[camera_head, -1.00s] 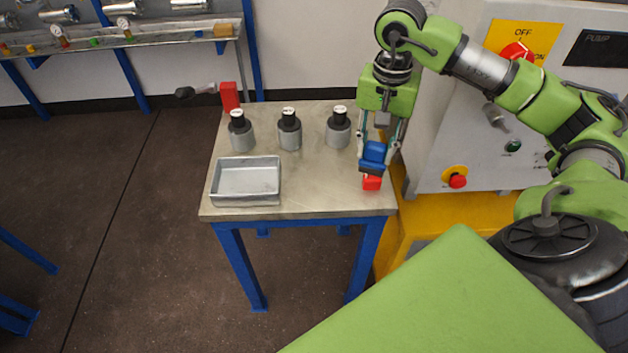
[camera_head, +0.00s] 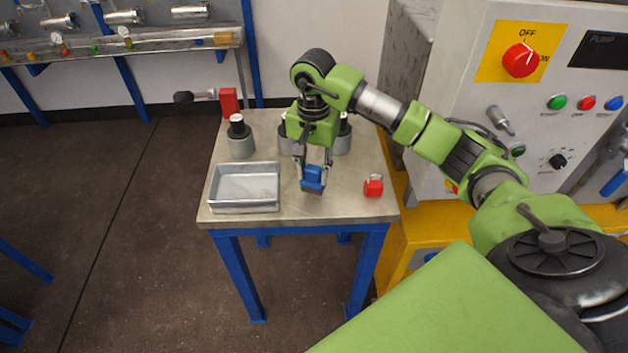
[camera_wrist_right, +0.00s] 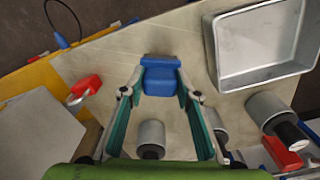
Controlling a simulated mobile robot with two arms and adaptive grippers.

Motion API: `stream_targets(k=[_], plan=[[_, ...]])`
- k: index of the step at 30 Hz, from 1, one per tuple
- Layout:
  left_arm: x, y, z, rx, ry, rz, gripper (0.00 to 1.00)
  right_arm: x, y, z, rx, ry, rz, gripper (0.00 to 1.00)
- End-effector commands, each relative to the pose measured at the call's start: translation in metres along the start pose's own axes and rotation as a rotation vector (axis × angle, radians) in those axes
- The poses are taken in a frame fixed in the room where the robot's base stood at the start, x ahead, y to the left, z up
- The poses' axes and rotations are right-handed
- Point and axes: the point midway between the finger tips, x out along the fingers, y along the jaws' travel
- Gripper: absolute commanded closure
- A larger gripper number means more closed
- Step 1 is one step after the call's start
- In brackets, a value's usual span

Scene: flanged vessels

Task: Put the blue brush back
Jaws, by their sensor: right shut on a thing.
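The blue brush (camera_head: 313,175) is between the fingers of my right gripper (camera_head: 314,166), with its dark end pointing down. The gripper holds it over the front middle of the table, right of the grey tray (camera_head: 244,209). In the right wrist view the blue brush (camera_wrist_right: 160,78) sits between the two green fingers of the right gripper (camera_wrist_right: 160,88). Whether its lower end touches the table is hard to tell. My left gripper is not in view.
A small red padlock-like item (camera_head: 373,187) lies right of the brush. Grey cylinders with black tops stand behind, one at the left (camera_head: 240,138), others partly hidden by my gripper. A red block (camera_head: 229,102) stands at the back left corner. A control cabinet (camera_head: 450,100) borders the table's right.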

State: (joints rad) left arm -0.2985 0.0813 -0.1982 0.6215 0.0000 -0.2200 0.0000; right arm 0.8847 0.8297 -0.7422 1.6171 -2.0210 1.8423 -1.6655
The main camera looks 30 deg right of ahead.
Motion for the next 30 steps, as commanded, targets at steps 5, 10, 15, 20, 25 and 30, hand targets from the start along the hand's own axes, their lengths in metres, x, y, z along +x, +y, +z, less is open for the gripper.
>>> stream_targets(k=[5,10,15,20,25,30], plan=[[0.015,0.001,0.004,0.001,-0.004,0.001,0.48,0.027,0.002,0.000,0.001,-0.001,0.003,0.87],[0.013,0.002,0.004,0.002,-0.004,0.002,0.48,0.025,0.002,0.000,0.001,0.000,0.002,0.87],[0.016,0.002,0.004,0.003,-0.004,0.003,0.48,0.028,0.002,0.000,0.000,0.000,0.003,0.67],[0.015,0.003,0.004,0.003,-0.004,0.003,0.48,0.027,0.002,0.000,0.000,0.000,0.002,0.53],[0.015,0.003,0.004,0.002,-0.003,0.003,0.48,0.027,0.002,0.000,0.000,0.000,0.002,0.53],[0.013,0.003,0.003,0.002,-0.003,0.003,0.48,0.021,0.002,0.000,0.000,0.001,0.000,0.53]])
